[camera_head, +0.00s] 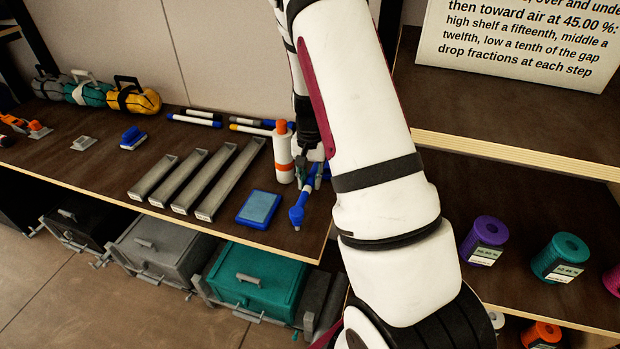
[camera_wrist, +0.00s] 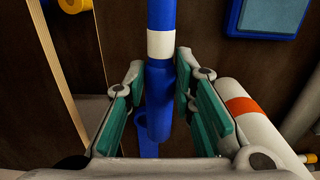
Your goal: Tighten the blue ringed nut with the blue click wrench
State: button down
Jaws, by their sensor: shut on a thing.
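In the wrist view my gripper (camera_wrist: 160,78) is shut on a blue rod-like tool (camera_wrist: 160,100) with a white band, which looks like the blue click wrench. Its shaft runs up out of the picture between the green finger pads. In the head view my gripper (camera_head: 318,168) is at the bench's right end, partly hidden by my arm. I cannot make out the blue ringed nut for certain. Another blue piece (camera_wrist: 147,140) shows behind the tool in the wrist view.
A white bottle with an orange cap (camera_head: 284,160) stands close beside my gripper. A blue pad (camera_head: 259,208) and several grey bars (camera_head: 232,180) lie left of it. A shelf with spools (camera_head: 483,240) is at right. Drawers (camera_head: 255,280) sit below the bench.

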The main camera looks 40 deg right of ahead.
jog(key=shift+f, duration=0.6)
jog(key=shift+f+b, duration=0.35)
jog(key=shift+b, duration=0.05)
jog(key=shift+s+d+m, duration=0.35)
jog(key=shift+s+m, duration=0.25)
jog(key=shift+m, duration=0.1)
jog(key=shift+w+a+n, duration=0.3)
jog(key=shift+w+n, duration=0.3)
jog(key=shift+n, duration=0.1)
jog(key=c, duration=1.9)
grip_release()
grip_shut()
